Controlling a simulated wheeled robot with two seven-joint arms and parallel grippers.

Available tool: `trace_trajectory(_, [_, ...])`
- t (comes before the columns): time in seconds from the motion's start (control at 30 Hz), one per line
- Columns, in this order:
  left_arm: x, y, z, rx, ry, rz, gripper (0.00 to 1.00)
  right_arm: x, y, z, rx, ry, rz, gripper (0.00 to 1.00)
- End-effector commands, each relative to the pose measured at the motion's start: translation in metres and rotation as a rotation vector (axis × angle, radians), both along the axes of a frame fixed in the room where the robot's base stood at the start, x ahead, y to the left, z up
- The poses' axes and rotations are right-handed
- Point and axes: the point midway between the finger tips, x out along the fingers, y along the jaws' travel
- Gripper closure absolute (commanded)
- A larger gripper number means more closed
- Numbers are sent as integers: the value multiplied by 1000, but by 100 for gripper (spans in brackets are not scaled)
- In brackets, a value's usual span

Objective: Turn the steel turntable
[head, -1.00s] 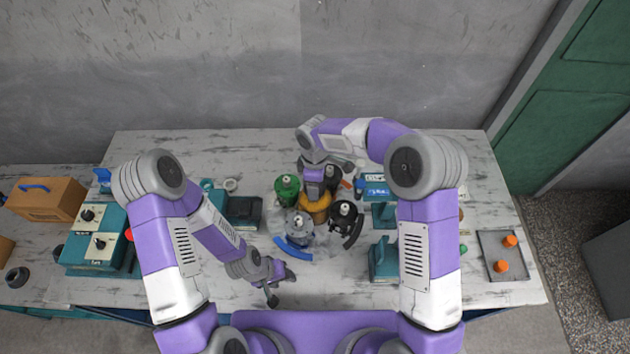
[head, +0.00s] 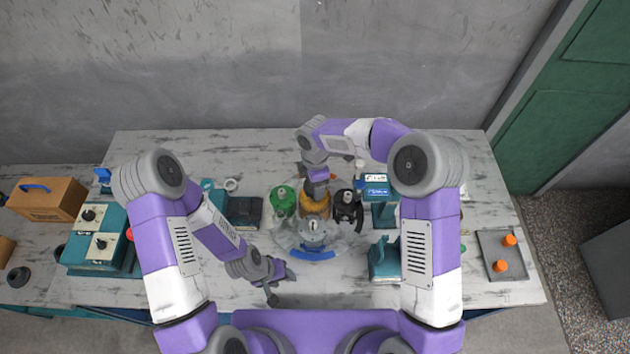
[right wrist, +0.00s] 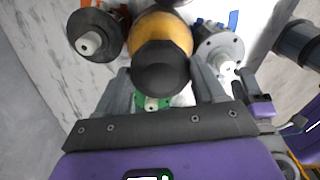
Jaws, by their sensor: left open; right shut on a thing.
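The steel turntable (head: 285,240) is a pale disc in the middle of the table, partly hidden by the parts on it. It carries a green part (head: 283,200) at left, a grey part (head: 313,232) with a blue curved piece (head: 312,254) at the front and a black part (head: 348,207) at right. A brass-coloured hub (head: 314,207) with a dark top (right wrist: 162,68) stands at the centre. My right gripper (right wrist: 162,90) is at the hub, its fingers either side of the dark top and shut on it. My left gripper (head: 281,287) is open and empty, front left of the turntable.
Teal fixtures (head: 384,258) stand right of the turntable. A tray (head: 499,240) with orange pieces lies far right. A teal control box (head: 97,240) and an orange-brown box (head: 46,199) are at left. The table front between left gripper and fixtures is clear.

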Motion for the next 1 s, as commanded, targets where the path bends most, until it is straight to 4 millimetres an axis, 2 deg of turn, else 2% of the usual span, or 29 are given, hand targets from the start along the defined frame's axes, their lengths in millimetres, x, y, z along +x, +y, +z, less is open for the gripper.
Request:
trace_trajectory(0.77, [0,0,1,0,0,0,49,3,0,4,2,-9,51,86])
trace_trajectory(0.8, [0,0,1,0,0,0,49,3,0,4,2,-9,51,26])
trace_trajectory(0.93, [0,0,1,0,0,0,49,2,0,3,1,-7,52,6])
trace_trajectory(1.0, [0,0,1,0,0,0,49,2,0,2,2,-6,52,5])
